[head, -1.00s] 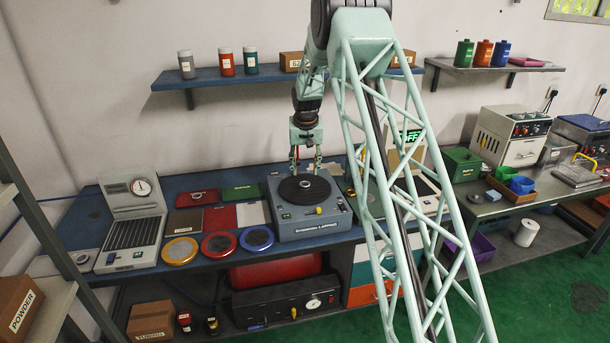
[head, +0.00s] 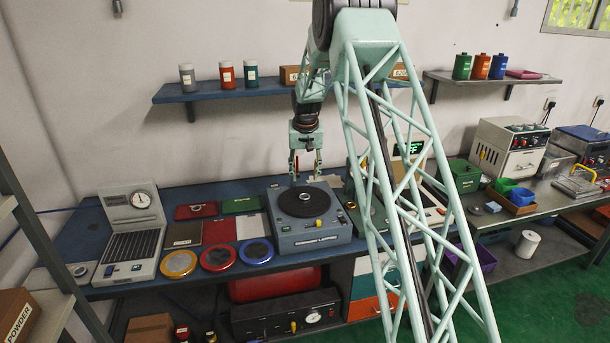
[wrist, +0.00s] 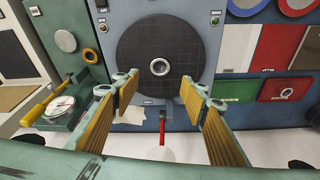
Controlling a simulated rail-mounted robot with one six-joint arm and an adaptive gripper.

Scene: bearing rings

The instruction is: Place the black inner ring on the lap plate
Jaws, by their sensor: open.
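The lap plate (head: 304,203) is a round dark disc on top of the grey lapping machine (head: 318,234). It also fills the upper middle of the wrist view (wrist: 140,62). A small ring-shaped piece (wrist: 160,67) with a bright rim lies at the plate's middle; I cannot tell whether it is the black inner ring or the plate's hub. It shows as a small spot in the head view (head: 305,196). My gripper (head: 305,178) is open, with nothing between its fingers. Its fingers (wrist: 158,90) are apart, above the plate's back edge.
Another small ring (wrist: 287,92) lies on the red tray (head: 195,212) left of the machine. Yellow, red and blue round dishes (head: 219,257) stand along the front. A dial gauge stand (head: 131,236) is at far left. A shelf (head: 228,94) hangs behind my arm.

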